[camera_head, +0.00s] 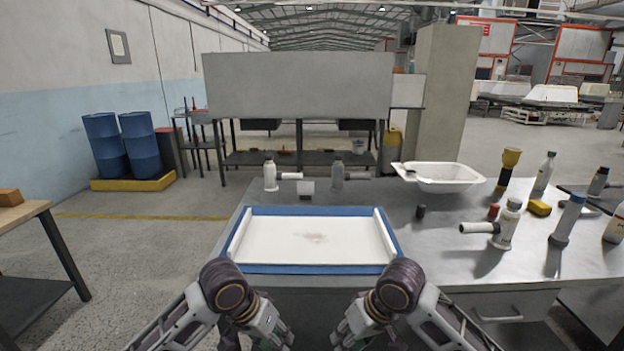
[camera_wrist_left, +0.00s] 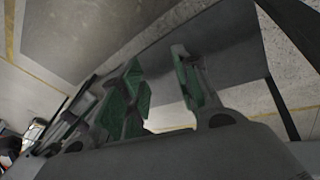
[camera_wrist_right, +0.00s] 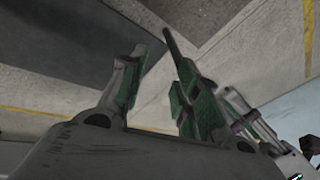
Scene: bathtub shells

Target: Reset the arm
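My left gripper (camera_head: 282,338) and right gripper (camera_head: 343,338) hang low at the bottom middle of the head view, in front of the table's near edge. Both arms are folded in, roughly mirrored. In the left wrist view the left gripper (camera_wrist_left: 160,70) shows two green-padded fingers apart with nothing between them. In the right wrist view the right gripper (camera_wrist_right: 155,70) also shows its fingers apart and empty. Neither gripper touches anything on the table.
A metal table (camera_head: 437,228) stands ahead. It bears a blue-edged white panel (camera_head: 280,245) with a brownish stain, a white tub shell (camera_head: 447,177), and several bottles at right, including a white one (camera_head: 506,225). A wooden-topped bench (camera_head: 22,214) stands left. Floor between is free.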

